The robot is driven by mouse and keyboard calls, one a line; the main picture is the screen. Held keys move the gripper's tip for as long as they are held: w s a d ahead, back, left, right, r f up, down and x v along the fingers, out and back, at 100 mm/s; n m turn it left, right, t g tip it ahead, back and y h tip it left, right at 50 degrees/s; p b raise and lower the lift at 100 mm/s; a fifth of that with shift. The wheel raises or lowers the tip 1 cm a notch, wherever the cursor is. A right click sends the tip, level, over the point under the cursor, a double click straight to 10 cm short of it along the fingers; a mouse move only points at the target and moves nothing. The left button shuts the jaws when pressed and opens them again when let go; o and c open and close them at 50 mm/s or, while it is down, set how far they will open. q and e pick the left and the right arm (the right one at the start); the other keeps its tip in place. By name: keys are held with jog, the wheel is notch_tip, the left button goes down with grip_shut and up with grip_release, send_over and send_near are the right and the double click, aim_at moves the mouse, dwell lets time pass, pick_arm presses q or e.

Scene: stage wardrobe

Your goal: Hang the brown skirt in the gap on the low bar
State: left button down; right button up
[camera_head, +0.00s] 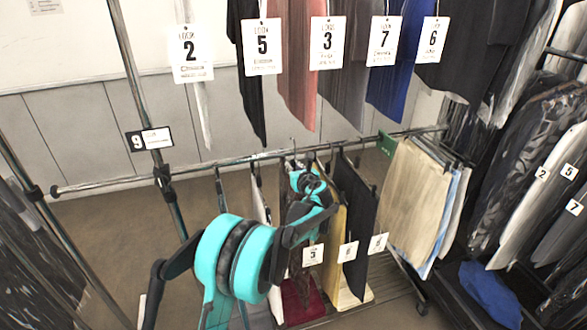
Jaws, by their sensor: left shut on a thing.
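My left gripper (308,183) is shut at the low bar (205,172), among the hanging garments. The thing in its jaws is mostly hidden by my gripper and arm; it appears to be the hanger of the dark brown skirt (301,262). This skirt hangs below my gripper, partly covered by my arm and by a white tag marked 3. To its right hang a yellow garment (335,245) and a black one (357,215). A pale garment (262,205) hangs to its left. I cannot tell whether the hanger hook rests on the bar. My right gripper is not in view.
Garments with numbered tags hang above, such as a pink one (292,60) and a blue one (390,95). A rack post (140,90) stands left; the bar's left stretch is bare. More garments (530,150) hang right.

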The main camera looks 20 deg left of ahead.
pick_arm(q)
jog(key=shift+f, duration=0.15)
jog(key=shift+f+b, duration=1.15)
jog(key=shift+f, duration=0.35)
jog(key=shift+f, duration=0.1)
jog(key=c, duration=1.4)
grip_release()
jog(key=shift+c, duration=0.2)
